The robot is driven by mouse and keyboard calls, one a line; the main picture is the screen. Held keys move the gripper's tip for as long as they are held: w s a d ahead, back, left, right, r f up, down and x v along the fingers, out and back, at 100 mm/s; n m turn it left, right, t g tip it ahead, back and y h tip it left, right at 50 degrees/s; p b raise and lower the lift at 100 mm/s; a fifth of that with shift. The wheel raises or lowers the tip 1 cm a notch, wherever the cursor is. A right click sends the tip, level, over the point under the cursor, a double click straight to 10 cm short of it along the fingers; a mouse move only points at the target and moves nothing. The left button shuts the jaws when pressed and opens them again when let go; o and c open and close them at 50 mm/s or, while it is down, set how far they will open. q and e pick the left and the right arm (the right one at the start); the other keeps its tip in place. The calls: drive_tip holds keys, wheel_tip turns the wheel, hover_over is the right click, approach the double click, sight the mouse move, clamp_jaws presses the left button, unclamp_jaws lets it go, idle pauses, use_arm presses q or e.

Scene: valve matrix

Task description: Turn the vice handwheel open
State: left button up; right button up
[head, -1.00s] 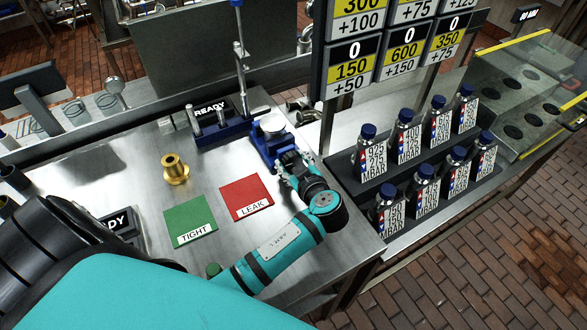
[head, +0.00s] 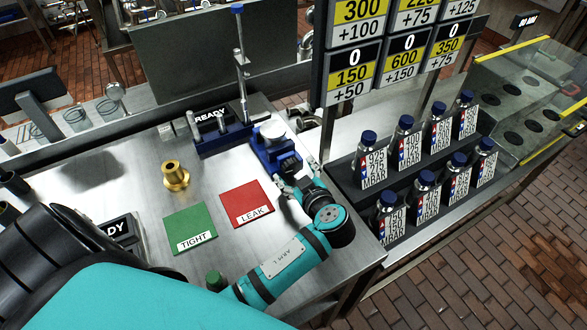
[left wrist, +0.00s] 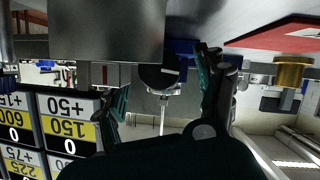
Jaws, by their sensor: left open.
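The blue vice (head: 262,148) stands near the right edge of the steel table, with a pale round piece on top. Its dark handwheel (head: 291,167) faces my left gripper (head: 298,175), which is open and empty just in front of it. In the left wrist view, the handwheel (left wrist: 158,78) shows as a dark disc between the spread fingers of my left gripper (left wrist: 163,72). I see no clear contact between fingers and wheel. The wheel's exact turn cannot be read. My right gripper is not in view.
A red LEAK plate (head: 246,201), a green TIGHT plate (head: 190,226) and a brass fitting (head: 175,177) lie left of my arm. A blue READY stand (head: 222,137) is behind. Several labelled bottles (head: 404,148) stand on a black rack to the right.

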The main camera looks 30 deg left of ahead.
use_arm(q)
drive_tip(key=v, duration=0.9)
drive_tip(key=shift+s+d, duration=0.2)
